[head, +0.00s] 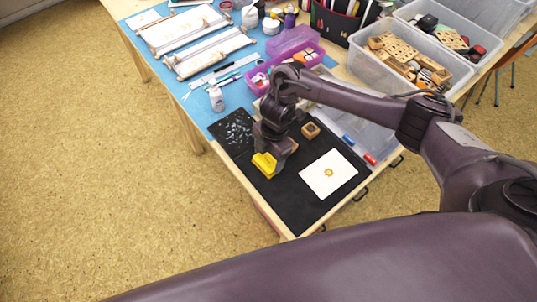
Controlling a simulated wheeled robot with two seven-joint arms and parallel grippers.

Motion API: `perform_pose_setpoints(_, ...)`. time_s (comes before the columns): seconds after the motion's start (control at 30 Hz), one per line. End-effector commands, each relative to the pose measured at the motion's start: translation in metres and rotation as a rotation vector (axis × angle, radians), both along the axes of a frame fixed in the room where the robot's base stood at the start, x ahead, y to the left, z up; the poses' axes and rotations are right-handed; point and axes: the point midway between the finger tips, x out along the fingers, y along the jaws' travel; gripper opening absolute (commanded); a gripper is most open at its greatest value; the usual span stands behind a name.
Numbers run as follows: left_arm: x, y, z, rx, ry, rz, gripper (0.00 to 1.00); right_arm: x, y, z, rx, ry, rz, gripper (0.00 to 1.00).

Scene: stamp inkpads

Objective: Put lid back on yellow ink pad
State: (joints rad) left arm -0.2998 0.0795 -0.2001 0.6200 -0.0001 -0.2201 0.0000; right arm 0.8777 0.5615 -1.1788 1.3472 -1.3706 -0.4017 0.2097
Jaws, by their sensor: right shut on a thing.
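A yellow ink pad piece (264,166) is at the left part of the black mat (292,196). I cannot tell whether it is the lid, the pad base, or both together. My right gripper (271,153) reaches down over the yellow piece and is shut on it; the fingers hide part of it. Whether the piece touches the mat is not clear. A small wooden stamp block (310,130) sits to the right of the gripper. A white card (328,174) with a yellow print lies on the mat. My left gripper is not in view.
A dark speckled sheet (234,133) lies left of the gripper. Blue and red small items (370,159) lie on the right. Clear bins with wooden blocks (408,58) and a purple box (292,39) stand behind. The front of the mat is clear.

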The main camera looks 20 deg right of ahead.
Motion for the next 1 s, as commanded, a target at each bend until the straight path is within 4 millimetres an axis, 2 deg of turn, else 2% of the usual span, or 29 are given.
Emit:
perform_pose_setpoints(0.47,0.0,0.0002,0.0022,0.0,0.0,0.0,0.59,0.0,-0.0001,-0.0009,0.0,0.0,0.0,0.45)
perform_pose_setpoints(0.5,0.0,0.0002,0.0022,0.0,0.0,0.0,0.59,0.0,-0.0001,-0.0009,0.0,0.0,0.0,0.71)
perform_pose_setpoints(0.67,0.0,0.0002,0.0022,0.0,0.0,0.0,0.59,0.0001,-0.0002,-0.0008,0.0,0.0,0.0,0.92)
perform_pose_setpoints(0.7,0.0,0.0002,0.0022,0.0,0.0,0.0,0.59,0.0001,-0.0002,-0.0008,0.0,0.0,0.0,0.95)
perform_pose_setpoints(0.87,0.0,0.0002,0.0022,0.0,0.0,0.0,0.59,0.0001,-0.0002,-0.0008,0.0,0.0,0.0,0.95)
perform_pose_setpoints(0.93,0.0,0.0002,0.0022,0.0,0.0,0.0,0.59,0.0001,-0.0003,-0.0009,0.0,0.0,0.0,1.0)
perform_pose_setpoints(1.0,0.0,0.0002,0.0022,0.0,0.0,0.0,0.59,0.0,-0.0003,-0.0009,0.0,0.0,0.0,1.0)
